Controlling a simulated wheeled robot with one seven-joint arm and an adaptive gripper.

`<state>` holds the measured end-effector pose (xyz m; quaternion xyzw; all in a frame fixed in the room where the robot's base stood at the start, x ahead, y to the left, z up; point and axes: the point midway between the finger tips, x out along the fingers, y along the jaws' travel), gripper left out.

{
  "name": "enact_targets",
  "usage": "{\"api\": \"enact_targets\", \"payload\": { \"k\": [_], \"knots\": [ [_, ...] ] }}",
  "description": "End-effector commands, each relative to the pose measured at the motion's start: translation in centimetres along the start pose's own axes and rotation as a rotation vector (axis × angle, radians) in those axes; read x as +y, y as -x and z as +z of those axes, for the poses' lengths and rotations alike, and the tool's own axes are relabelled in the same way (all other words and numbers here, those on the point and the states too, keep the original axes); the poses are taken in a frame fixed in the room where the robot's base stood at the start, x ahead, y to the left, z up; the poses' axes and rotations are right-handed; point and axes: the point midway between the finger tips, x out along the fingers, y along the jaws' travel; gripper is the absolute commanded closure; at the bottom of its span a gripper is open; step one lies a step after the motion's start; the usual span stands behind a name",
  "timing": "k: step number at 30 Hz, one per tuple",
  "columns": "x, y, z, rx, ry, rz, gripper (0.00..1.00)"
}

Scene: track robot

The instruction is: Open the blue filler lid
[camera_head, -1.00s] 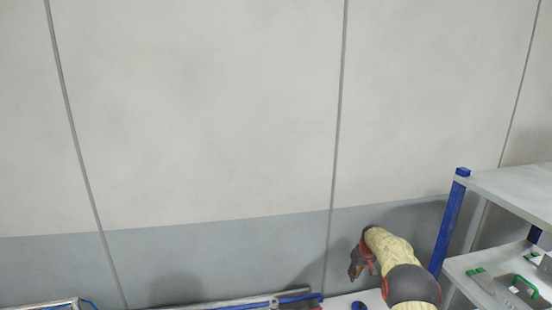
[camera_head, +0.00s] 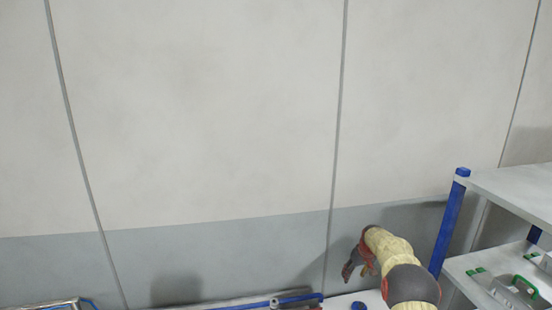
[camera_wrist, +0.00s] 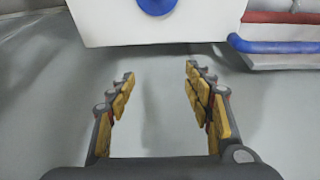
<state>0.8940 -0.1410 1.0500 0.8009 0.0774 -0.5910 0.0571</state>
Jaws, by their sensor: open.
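The blue filler lid (camera_wrist: 157,4) is a round blue disc on the white box (camera_wrist: 112,32), at the top edge of the wrist view and partly cut off. In the head view a small blue round thing (camera_head: 358,306) shows at the bottom edge, probably the same lid. My gripper (camera_wrist: 159,72) is open and empty, its two padded fingers apart. The lid lies beyond the fingertips, higher in the wrist view and not between them. In the head view my gripper (camera_head: 356,271) hangs at the end of my arm, in front of the grey lower wall.
Red and blue pipes (camera_wrist: 285,47) run to the right of the box in the wrist view. A shelf unit (camera_head: 510,192) with a blue post (camera_head: 450,228) and green-handled items stands close at right of my arm. The wall behind is bare.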

Motion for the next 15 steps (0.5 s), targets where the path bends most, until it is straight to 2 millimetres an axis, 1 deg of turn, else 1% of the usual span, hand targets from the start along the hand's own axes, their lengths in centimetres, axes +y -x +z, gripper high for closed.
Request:
{"api": "enact_targets", "payload": {
  "k": [15],
  "knots": [
    [0.0, 2.7, 0.2, 0.0, 0.0, 0.0, 0.48]
  ]
}}
